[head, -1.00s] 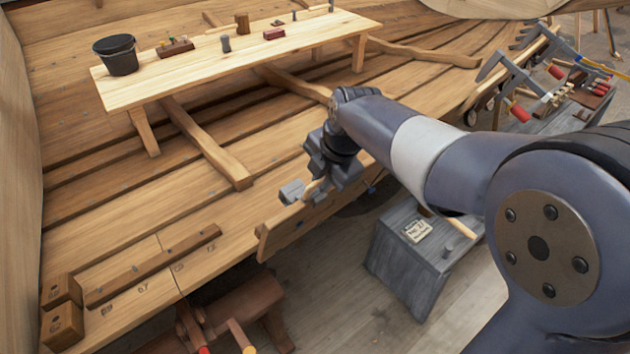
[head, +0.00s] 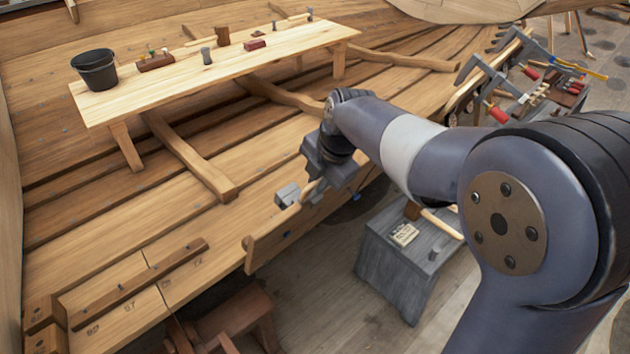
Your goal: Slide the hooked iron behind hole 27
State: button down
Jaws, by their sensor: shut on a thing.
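The head sticks out to the left, over the inner planking. The jaws and most of the tool are partly hidden by my wrist, and I cannot make out a hook. Pencilled numbers (head: 180,266) run along the plank at the lower left, too small to read surely. I cannot pick out hole 27.
A long pale bench (head: 220,70) with a black bucket (head: 94,70) and small tools stands inside the hull. A grey stool (head: 386,271) bears a card and a wooden-handled tool. Clamps (head: 487,72) grip the far plank edge. A brown stool (head: 235,318) stands at the lower left.

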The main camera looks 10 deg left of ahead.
jog(key=shift+w+d, duration=0.7)
jog(key=shift+w, duration=0.2)
jog(key=shift+w+d, duration=0.7)
jog(key=shift+w, duration=0.15)
jog(key=shift+w, duration=0.1)
jog(key=shift+w+d+p, duration=0.3)
jog(key=shift+w+d, duration=0.55)
jog(key=shift+w, duration=0.2)
jog(key=shift+w+d+p, duration=0.25)
jog(key=shift+w+d, duration=0.6)
jog(key=shift+w, duration=0.15)
jog(key=w+d, duration=0.1)
jog(key=w, duration=0.1)
jog(key=w+d+p, duration=0.1)
jog(key=w+d, duration=0.1)
jog(key=shift+w+d, duration=0.2)
jog(key=shift+r, duration=0.15)
jog(key=c, duration=1.6)
grip_release()
jog(key=shift+s, duration=0.1)
jog(key=shift+c, duration=0.2)
jog(key=o, duration=0.3)
